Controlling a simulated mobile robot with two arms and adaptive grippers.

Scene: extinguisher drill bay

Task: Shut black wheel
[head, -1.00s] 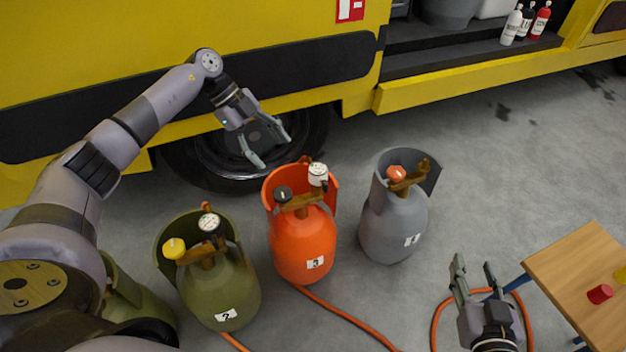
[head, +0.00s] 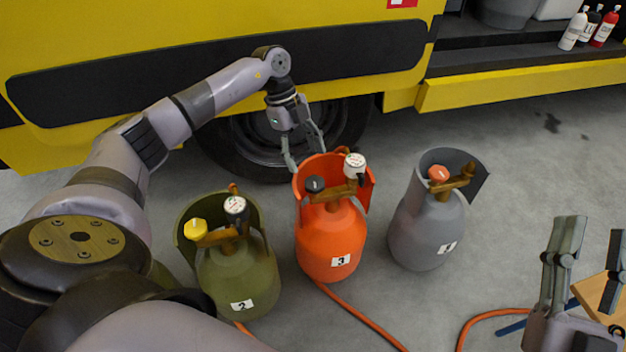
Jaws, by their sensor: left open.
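The black wheel (head: 315,184) is a small dark valve knob on top of the orange cylinder (head: 331,243) marked 3, beside a white gauge (head: 354,164). My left gripper (head: 306,164) is open and points down just above and behind the black wheel, with its fingers apart. From this view I cannot tell whether a finger touches the collar of the orange cylinder. My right gripper (head: 590,258) is at the lower right with its fingers apart and nothing between them, away from the cylinders.
The olive cylinder (head: 240,280) marked 2 has a yellow wheel (head: 195,229). The grey cylinder (head: 428,235) has an orange-red wheel (head: 439,173). A yellow truck (head: 60,60) stands behind. Orange hoses (head: 370,328) lie on the floor.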

